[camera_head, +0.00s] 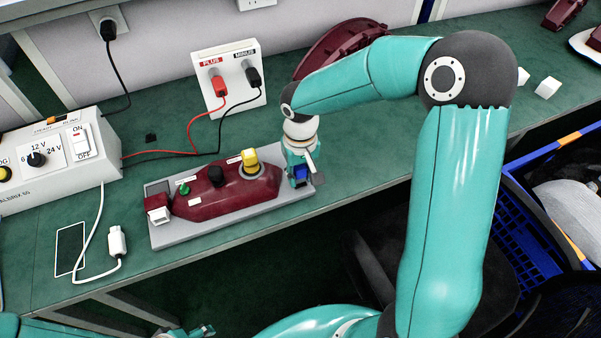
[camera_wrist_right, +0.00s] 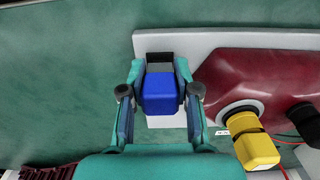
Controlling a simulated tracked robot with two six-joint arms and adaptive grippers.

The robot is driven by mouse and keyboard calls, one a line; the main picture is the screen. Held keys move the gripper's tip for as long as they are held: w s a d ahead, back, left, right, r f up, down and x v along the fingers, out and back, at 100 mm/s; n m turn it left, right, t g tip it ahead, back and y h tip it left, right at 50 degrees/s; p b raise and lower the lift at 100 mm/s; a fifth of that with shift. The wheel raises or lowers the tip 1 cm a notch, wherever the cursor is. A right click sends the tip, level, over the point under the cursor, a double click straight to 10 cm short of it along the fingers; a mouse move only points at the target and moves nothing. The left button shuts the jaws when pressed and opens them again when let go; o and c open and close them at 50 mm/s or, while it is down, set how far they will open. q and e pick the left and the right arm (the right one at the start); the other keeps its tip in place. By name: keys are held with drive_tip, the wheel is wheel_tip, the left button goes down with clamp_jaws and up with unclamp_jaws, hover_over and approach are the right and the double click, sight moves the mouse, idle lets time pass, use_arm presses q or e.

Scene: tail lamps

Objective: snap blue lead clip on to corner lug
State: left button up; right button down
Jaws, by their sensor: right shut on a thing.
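The blue lead clip (camera_wrist_right: 160,95) is between the fingers of my right gripper (camera_wrist_right: 160,100), which is shut on it. In the head view the blue clip (camera_head: 301,172) shows small below my right gripper (camera_head: 300,174), at the right end of the grey base plate (camera_head: 225,221). A dark metal piece, likely the corner lug (camera_wrist_right: 159,62), lies just beyond the clip in the right wrist view. I cannot tell whether clip and lug touch. My left gripper (camera_head: 197,331) is at the bottom edge, partly cut off; its jaws are unclear.
The dark red lamp (camera_head: 225,192) on the plate carries a yellow clip (camera_head: 250,160), a black cap (camera_head: 216,176) and a green one (camera_head: 184,189). A power supply (camera_head: 62,155) and a phone (camera_head: 69,248) stand left. The PLUS/MINUS socket panel (camera_head: 228,75) is behind, with red and black leads.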

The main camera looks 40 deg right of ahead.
drive_tip(key=shift+f+b, duration=0.45)
drive_tip(key=shift+f, duration=0.2)
drive_tip(key=c, duration=0.8)
unclamp_jaws()
drive_tip(key=shift+o, duration=0.2)
wheel_tip(320, 180, up, 12)
